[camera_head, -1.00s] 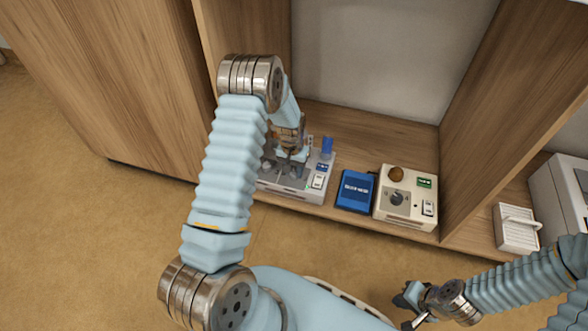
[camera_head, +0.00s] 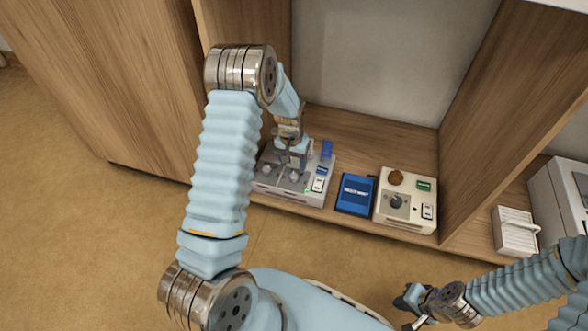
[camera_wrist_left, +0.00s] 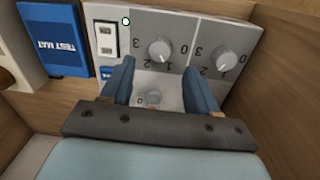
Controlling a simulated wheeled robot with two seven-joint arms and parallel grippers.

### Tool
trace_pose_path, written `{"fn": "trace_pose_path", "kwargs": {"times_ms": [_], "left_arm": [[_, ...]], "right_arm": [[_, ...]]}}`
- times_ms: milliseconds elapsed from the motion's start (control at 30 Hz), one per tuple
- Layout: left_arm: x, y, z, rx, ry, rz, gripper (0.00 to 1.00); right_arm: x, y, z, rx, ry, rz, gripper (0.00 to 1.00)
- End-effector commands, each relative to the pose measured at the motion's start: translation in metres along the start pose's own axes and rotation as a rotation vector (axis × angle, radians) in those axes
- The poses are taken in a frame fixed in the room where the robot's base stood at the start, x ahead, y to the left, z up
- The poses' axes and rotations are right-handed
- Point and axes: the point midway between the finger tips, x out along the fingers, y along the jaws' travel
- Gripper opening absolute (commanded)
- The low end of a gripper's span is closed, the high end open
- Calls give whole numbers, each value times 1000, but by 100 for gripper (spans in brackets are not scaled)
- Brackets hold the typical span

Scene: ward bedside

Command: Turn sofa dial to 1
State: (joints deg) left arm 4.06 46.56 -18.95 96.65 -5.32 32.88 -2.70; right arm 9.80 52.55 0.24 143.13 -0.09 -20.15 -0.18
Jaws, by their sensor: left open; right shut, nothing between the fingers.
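The grey control box (camera_head: 316,198) stands at the left of the cabinet shelf, with several round dials on its top. In the left wrist view, one numbered dial (camera_wrist_left: 160,49) is just beyond my fingertips and another dial (camera_wrist_left: 223,62) is to its right. A third knob (camera_wrist_left: 152,98) shows between my fingers, apart from them. I cannot read which dial is the sofa one. My left gripper (camera_wrist_left: 158,68) is open, pointing down over the box; the head view shows it above the box's rear part. My right gripper (camera_head: 408,303) is shut and empty, away from the shelf.
A blue test mat box (camera_head: 356,194) stands right of the control box, then a cream device (camera_head: 405,210) with a knob. Wooden cabinet walls (camera_head: 500,120) close in both sides. A green light (camera_wrist_left: 126,21) glows on the box.

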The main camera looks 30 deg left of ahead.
Motion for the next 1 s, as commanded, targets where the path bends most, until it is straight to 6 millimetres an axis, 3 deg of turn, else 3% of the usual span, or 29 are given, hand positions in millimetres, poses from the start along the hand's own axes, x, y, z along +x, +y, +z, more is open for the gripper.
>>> {"fn": "trace_pose_path", "kwargs": {"times_ms": [33, 200, 400, 1000], "left_arm": [[-16, 0, -1, 0, 3, 0, 60], [-54, 0, -1, 0, 2, 1, 60], [-78, 0, 0, 0, 1, 1, 60], [-81, 1, 1, 1, -2, 2, 60]], "right_arm": [[-4, -1, 0, 0, 1, 1, 0], [-8, -2, -1, 0, 2, 2, 0], [-11, -3, -1, 1, 3, 3, 0], [-12, -3, -1, 1, 3, 3, 0]]}}
